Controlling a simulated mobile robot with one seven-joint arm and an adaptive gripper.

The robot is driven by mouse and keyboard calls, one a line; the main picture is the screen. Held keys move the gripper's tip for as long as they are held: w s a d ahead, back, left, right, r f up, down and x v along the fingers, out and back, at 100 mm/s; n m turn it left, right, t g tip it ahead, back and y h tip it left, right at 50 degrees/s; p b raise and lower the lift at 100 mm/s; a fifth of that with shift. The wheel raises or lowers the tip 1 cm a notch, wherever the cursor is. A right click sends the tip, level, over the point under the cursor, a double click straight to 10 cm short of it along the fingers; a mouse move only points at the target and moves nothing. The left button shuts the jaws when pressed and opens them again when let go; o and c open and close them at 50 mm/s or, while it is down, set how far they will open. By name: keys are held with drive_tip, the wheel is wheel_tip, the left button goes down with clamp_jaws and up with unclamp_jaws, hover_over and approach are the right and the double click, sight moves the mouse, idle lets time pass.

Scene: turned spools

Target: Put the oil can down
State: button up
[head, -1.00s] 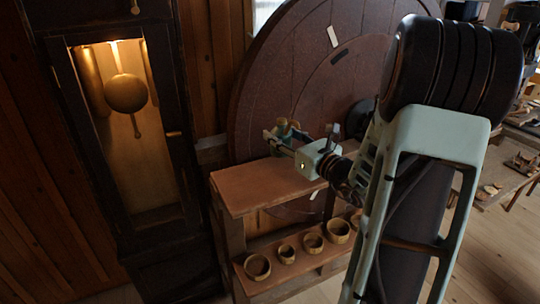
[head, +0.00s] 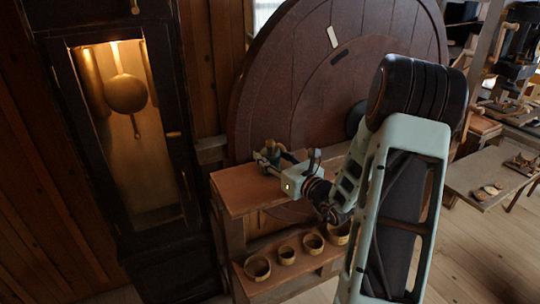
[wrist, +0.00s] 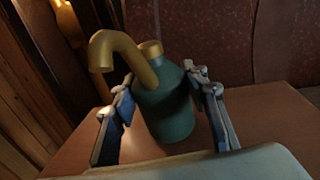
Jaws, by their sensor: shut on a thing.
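The oil can is a dark green bottle-shaped can with a curved brass spout and brass collar. In the wrist view the oil can (wrist: 168,112) stands upright between the fingers of my gripper (wrist: 162,88), which is shut on its body. In the head view the small oil can (head: 271,148) and my gripper (head: 272,160) are over the rear part of the brown bench top (head: 238,192). The can's lower end is close to the bench top, but I cannot tell whether it touches.
Several round wooden bowls (head: 257,267) stand on the lower shelf. A large dark wooden wheel (head: 290,80) rises just behind the bench. A tall clock case (head: 175,150) stands to the left. The bench top's front left part is clear.

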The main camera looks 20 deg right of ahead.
drive_tip(key=shift+f, duration=0.15)
drive_tip(key=o, duration=1.2)
drive_tip(key=shift+c, duration=0.2)
